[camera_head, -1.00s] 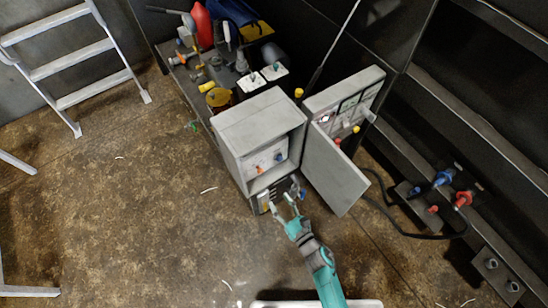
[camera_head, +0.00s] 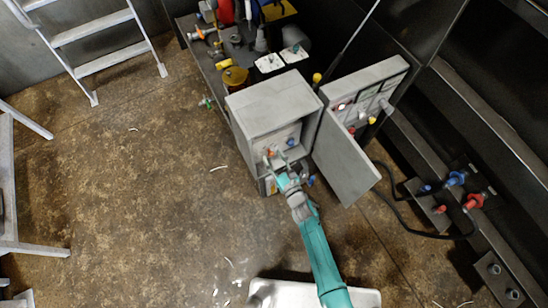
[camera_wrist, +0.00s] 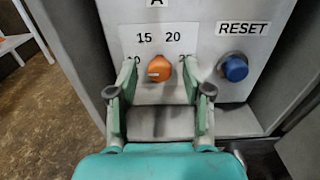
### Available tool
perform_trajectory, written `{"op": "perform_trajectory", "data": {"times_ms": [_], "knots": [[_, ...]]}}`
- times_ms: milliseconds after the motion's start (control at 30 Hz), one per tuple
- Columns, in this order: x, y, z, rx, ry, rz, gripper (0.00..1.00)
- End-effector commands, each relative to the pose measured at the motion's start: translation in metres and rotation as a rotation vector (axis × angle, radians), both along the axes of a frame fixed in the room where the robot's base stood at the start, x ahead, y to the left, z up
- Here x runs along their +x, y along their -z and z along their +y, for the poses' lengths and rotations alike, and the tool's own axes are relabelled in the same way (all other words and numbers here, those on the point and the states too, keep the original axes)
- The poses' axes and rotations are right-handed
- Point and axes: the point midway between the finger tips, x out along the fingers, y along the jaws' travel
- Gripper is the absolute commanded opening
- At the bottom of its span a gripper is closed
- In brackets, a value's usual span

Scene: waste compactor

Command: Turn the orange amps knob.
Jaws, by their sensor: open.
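The orange amps knob (camera_wrist: 159,69) sits on a pale panel (camera_wrist: 205,42) under the labels 15 and 20. A light mark shows on the knob's left side. Two outer labels are partly covered by my fingers. My gripper (camera_wrist: 159,80) is open, with one finger on each side of the knob. I cannot tell whether either finger touches it. In the head view the knob (camera_head: 271,151) shows inside the grey box, with my gripper (camera_head: 277,159) at its opening.
A blue RESET button (camera_wrist: 234,68) is right of the knob, near my right finger. The open box door (camera_head: 345,160) stands to the right of my arm. A table (camera_head: 215,75) crowded with items is behind the box.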

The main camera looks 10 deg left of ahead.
Motion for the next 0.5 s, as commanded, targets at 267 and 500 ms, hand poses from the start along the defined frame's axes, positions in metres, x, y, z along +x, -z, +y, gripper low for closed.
{"op": "perform_trajectory", "data": {"times_ms": [267,500], "knots": [[0.0017,-0.0002,0.0011,0.000,0.000,0.000,0.50],[0.0015,-0.0002,0.0010,0.001,0.000,0.001,0.00]]}}
